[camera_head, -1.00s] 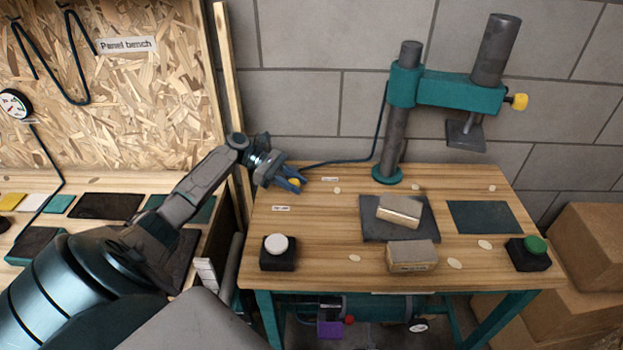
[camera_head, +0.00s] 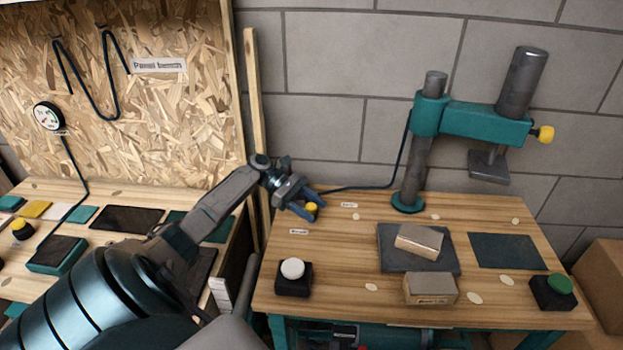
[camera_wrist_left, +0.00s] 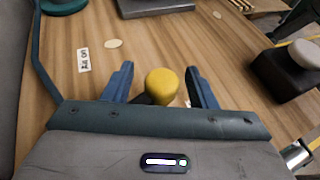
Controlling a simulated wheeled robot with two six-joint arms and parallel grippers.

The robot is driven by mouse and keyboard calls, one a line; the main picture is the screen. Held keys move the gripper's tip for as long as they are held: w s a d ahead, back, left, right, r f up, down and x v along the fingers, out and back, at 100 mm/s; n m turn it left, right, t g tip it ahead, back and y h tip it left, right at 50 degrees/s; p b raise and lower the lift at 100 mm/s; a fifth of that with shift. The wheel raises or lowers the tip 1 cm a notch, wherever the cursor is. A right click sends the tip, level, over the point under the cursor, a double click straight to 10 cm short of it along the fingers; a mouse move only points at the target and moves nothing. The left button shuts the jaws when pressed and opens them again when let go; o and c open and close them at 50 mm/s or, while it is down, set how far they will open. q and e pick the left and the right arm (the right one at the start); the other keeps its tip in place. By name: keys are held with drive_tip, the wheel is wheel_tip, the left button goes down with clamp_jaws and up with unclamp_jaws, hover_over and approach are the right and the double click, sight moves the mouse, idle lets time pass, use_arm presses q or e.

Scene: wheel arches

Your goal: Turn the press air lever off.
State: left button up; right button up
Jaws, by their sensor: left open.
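The air lever shows as a yellow round knob (camera_head: 311,208) at the back left of the wooden press table, with a dark stem under it. In the left wrist view the knob (camera_wrist_left: 162,84) sits between the two blue fingers of my left gripper (camera_wrist_left: 160,76), with visible gaps on both sides. The fingers are open and straddle the knob. In the head view my left gripper (camera_head: 308,206) partly hides the lever. Small white labels lie on the table, one nearer the front (camera_head: 299,231) and one farther back (camera_head: 349,205). My right gripper is not in view.
The teal press (camera_head: 470,121) stands at the back of the table (camera_head: 340,262). Blocks (camera_head: 430,288), a white button box (camera_head: 293,278) and a green button box (camera_head: 553,292) are on the table. A wooden post (camera_head: 257,140) and the panel bench (camera_head: 60,193) are at left.

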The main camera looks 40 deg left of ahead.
use_arm(q)
drive_tip(key=shift+r, duration=0.15)
drive_tip(key=shift+s+a+r, duration=0.1)
drive_tip(key=shift+s+a, duration=0.05)
drive_tip(key=shift+a, duration=0.25)
drive_tip(key=b+v, duration=0.3)
drive_tip(key=v, duration=0.6)
drive_tip(key=shift+s+a, duration=0.15)
drive_tip(key=shift+a, duration=0.3)
